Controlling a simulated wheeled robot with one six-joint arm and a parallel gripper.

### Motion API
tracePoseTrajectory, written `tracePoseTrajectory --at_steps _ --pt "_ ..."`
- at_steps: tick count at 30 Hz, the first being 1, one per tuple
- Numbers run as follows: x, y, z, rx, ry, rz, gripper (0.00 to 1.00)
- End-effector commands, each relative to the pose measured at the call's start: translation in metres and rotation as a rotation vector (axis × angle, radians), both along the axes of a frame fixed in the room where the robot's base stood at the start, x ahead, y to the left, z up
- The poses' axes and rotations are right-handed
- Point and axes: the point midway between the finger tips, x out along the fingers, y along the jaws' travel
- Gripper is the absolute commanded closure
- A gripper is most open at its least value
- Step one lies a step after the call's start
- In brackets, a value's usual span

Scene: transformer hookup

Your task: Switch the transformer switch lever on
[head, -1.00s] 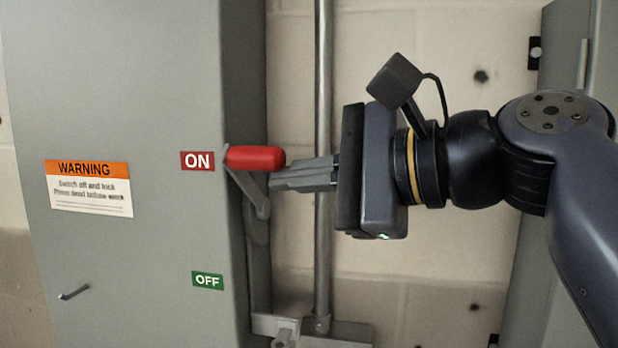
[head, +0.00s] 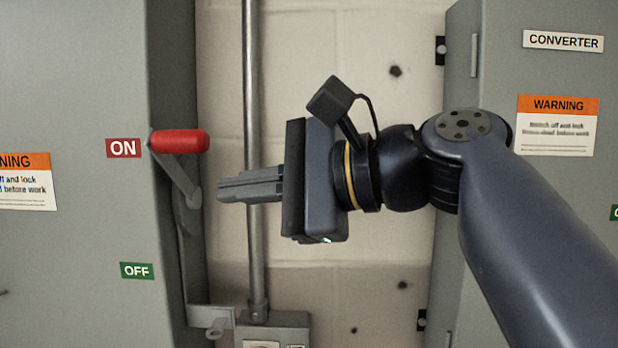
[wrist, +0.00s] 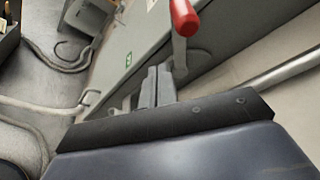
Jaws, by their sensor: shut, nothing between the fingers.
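The switch lever has a red handle (head: 180,141) on a grey arm (head: 181,180), at the side of the grey cabinet (head: 75,262) on the left in the head view. The handle is up, level with the red ON label (head: 123,148) and well above the green OFF label (head: 137,271). My gripper (head: 220,189) is shut and empty, to the right of and a little below the handle, apart from it. In the wrist view the red handle (wrist: 184,17) shows beyond the shut fingers (wrist: 157,86).
A vertical metal pipe (head: 254,110) runs behind my gripper to a grey box (head: 285,327) low on the wall. A second cabinet marked CONVERTER (head: 563,41) stands at the right.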

Motion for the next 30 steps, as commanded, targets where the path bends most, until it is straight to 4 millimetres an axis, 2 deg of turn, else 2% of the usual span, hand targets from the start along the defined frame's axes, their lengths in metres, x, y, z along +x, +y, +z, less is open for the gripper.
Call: tracePoseTrajectory --at_steps 3,15,21,30 --pt "0.001 -0.016 0.004 0.0 0.0 -0.007 1.0" --pt "-0.001 -0.058 0.019 -0.001 0.003 -0.005 1.0" --pt "-0.002 -0.069 0.023 -0.001 0.002 -0.003 1.0" --pt "-0.002 -0.071 0.024 -0.002 0.003 -0.001 1.0"
